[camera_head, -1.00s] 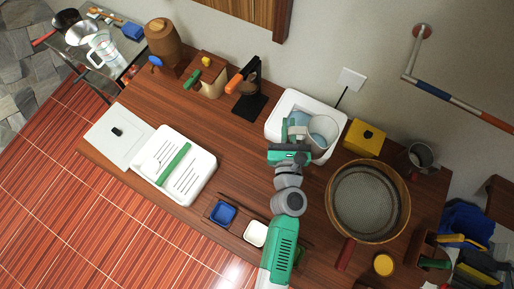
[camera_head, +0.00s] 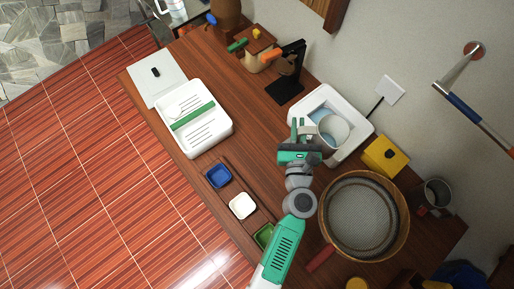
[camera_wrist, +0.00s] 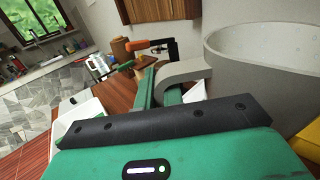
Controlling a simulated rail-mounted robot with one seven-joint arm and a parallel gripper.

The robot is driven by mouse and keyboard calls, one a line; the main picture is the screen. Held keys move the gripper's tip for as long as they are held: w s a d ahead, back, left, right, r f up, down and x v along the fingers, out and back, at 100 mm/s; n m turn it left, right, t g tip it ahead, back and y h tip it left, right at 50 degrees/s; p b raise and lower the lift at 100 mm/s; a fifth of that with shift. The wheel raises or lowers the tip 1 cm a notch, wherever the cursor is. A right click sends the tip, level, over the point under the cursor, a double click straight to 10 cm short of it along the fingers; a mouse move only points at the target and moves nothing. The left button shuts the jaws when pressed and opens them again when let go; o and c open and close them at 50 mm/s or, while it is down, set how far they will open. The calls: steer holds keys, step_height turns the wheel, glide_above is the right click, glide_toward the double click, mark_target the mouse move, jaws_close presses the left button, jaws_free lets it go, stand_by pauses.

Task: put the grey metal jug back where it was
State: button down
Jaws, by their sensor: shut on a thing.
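A grey jug (camera_head: 337,127) is held by its handle in my gripper (camera_head: 305,131) over the white basin (camera_head: 364,137), which has blue in its middle. I cannot tell whether the jug's base touches the basin. In the wrist view the jug (camera_wrist: 268,62) fills the upper right, and its curved handle (camera_wrist: 183,70) passes between the green fingers of my gripper (camera_wrist: 160,88). The jug looks about upright. A second grey vessel (camera_head: 437,193) stands at the right end of the counter, beyond the sieve.
A yellow box (camera_head: 385,156) stands close right of the basin, with a large round sieve (camera_head: 362,215) in front. A black stand (camera_head: 288,85) is at the basin's left. Small blue (camera_head: 219,176) and white (camera_head: 242,206) dishes line the front edge. The counter's middle (camera_head: 245,115) is clear.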

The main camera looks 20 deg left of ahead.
steer(key=s+a+f+n+g+y+b, duration=0.1)
steer(key=a+f+n+g+y+b, duration=0.35)
steer(key=a, duration=0.55)
steer(key=s+a+f+n+g+y+b, duration=0.1)
steer(key=a+f+n+g+y+b, duration=0.25)
steer(key=a+f+y+b, duration=0.45)
step_height(320, 180, down, 8)
steer(key=a+h+b, duration=0.1)
steer(key=h, duration=0.1)
steer(key=shift+s+a+r+b, duration=0.15)
steer(key=shift+a+r+b, duration=0.1)
steer(key=shift+b, duration=0.1)
steer(key=shift+f, duration=0.15)
steer(key=c, duration=1.5)
jaws_free()
